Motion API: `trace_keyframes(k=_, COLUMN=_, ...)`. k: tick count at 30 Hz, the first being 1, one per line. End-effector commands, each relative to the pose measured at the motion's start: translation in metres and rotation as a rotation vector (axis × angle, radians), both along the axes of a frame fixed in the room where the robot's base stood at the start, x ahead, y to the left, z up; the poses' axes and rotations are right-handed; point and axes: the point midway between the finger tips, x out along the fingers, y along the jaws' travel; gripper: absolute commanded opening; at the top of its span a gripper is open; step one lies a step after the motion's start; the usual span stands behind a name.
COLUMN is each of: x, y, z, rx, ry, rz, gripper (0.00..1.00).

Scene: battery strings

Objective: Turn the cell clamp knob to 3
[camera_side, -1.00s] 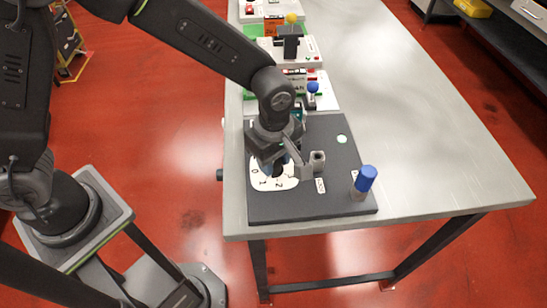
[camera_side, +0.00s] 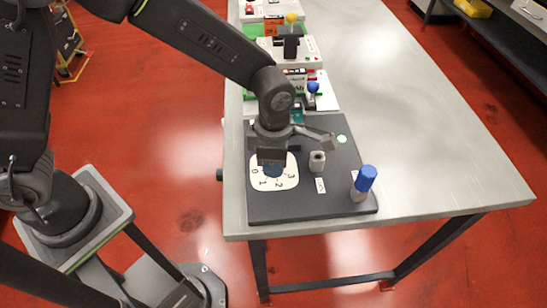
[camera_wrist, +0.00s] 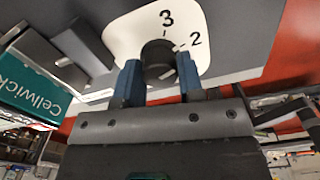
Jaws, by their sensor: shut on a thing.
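The cell clamp knob (camera_wrist: 157,58) is dark and round, on a white dial plate (camera_wrist: 117,31) marked with numbers. In the wrist view, the 3 and 2 show beside it. A pale mark lies at the knob's edge near the 2; I cannot tell exactly which number the knob points to. My gripper (camera_wrist: 159,78) has its two blue fingers on either side of the knob, shut on it. In the side view, the dial plate (camera_side: 263,183) shows 0, 1, 2 and 3, and my gripper (camera_side: 273,170) hides most of the knob.
The dark panel (camera_side: 312,204) also carries a grey socket post (camera_side: 317,161), a blue-capped cylinder (camera_side: 365,180) at the front right and a green light (camera_side: 341,139). More stations with a blue knob (camera_side: 312,88) stand behind. The table's right side is clear.

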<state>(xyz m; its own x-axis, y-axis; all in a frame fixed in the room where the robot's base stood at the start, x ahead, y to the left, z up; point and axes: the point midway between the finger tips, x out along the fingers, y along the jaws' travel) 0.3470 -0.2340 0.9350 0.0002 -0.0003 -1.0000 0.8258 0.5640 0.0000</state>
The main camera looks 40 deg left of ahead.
Motion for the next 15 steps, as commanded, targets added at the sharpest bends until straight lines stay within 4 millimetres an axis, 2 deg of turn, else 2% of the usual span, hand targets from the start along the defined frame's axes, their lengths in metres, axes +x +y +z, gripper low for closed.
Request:
trace_keyframes(k=3, x=-0.0006, y=0.0007, z=0.0004, rx=0.002, ry=0.003, rz=0.08, gripper=0.16)
trace_keyframes(k=11, x=-0.0007, y=0.0007, z=0.0004, rx=0.002, ry=0.003, rz=0.095, gripper=0.16)
trace_keyframes(k=15, x=-0.0007, y=0.0007, z=0.0004, rx=0.002, ry=0.003, rz=0.18, gripper=0.16)
